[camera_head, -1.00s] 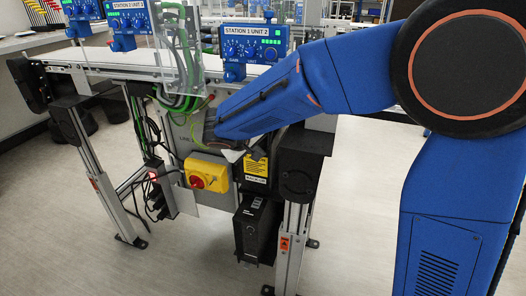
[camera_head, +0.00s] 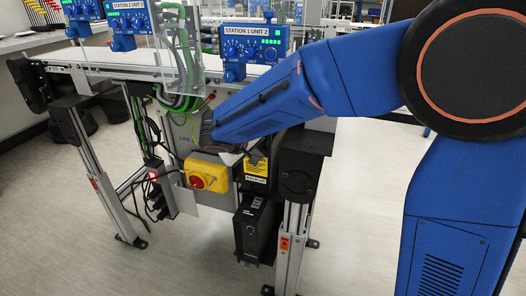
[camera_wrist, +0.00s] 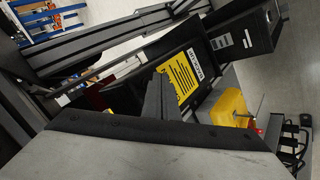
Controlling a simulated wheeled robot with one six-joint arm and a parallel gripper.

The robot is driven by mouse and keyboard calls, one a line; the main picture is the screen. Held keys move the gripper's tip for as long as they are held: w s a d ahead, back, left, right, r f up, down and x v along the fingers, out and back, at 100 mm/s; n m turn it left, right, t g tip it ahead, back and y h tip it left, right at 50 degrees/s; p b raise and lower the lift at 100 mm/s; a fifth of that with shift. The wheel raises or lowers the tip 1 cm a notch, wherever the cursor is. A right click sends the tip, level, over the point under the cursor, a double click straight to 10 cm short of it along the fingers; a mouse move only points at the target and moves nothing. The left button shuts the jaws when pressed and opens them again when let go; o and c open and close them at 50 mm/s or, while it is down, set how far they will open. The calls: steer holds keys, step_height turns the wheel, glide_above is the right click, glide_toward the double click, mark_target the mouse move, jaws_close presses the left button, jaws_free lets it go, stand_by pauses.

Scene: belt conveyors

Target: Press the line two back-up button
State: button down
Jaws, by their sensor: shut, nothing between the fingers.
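A black box with a yellow printed label (camera_head: 256,171) sits under the conveyor. The label also shows in the wrist view (camera_wrist: 186,77), with a small white strip whose text is too small to read surely. I cannot make out a line two back-up button in either view. My gripper (camera_wrist: 160,97) is shut and empty, its dark fingers pointing at the labelled box in the wrist view and overlapping the label's edge. I cannot tell whether they touch it. In the head view my arm largely hides the gripper beside the top of the label.
A yellow switch box with a red knob (camera_head: 207,176) is left of the label. A black unit (camera_head: 253,230) hangs below, beside a metal leg (camera_head: 292,235). Cables (camera_head: 152,150) hang further left. A blue Station 1 Unit 2 panel (camera_head: 254,44) stands above.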

steer(key=shift+s, duration=0.1)
steer(key=s, duration=0.1)
steer(key=s+a, duration=0.1)
steer(key=s, duration=0.2)
steer(key=shift+s+a, duration=0.25)
steer(key=shift+a, duration=0.1)
stand_by(0.6)
